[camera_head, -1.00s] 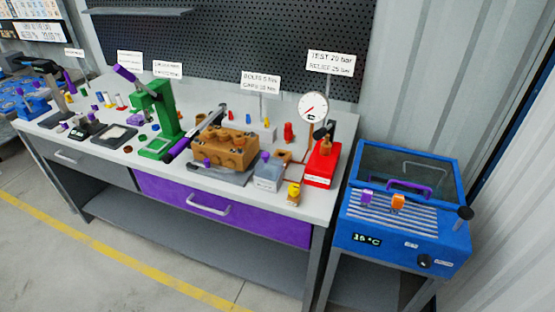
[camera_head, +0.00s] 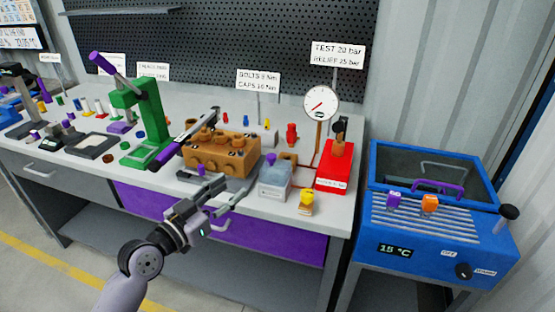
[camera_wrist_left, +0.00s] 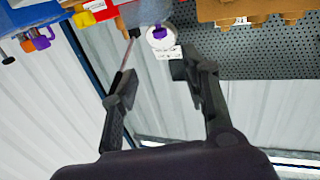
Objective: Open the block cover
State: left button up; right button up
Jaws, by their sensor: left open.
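The brown pump block (camera_head: 222,158) sits on the workbench, with several round caps on top. In front of its right end stands a pale, see-through box (camera_head: 274,183) with a purple knob on top. I cannot tell for sure which part is the block cover. My left gripper (camera_head: 234,187) is open and empty. In the head view it appears in front of the block's lower edge, left of the pale box. In the left wrist view the open fingers (camera_wrist_left: 150,76) have nothing between them, and the brown block (camera_wrist_left: 235,9) shows at the top. My right gripper is out of view.
A red stand (camera_head: 332,178) with a pressure gauge (camera_head: 320,103) is right of the block. A green press (camera_head: 143,125) and a long lever (camera_head: 186,138) are to its left. A blue unit (camera_head: 430,237) with a glass lid stands at the right.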

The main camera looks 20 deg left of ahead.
aim_at(268, 159)
pick_arm(q)
jog(key=p+x, duration=0.2)
jog(key=x, duration=1.3)
jog(key=shift+w+d, duration=0.15)
jog(key=shift+w, duration=0.25)
jog(key=shift+w+d+f, duration=0.1)
jog(key=shift+w+d, duration=0.1)
jog(key=shift+w, duration=0.25)
jog(key=shift+c, duration=0.3)
grip_shut()
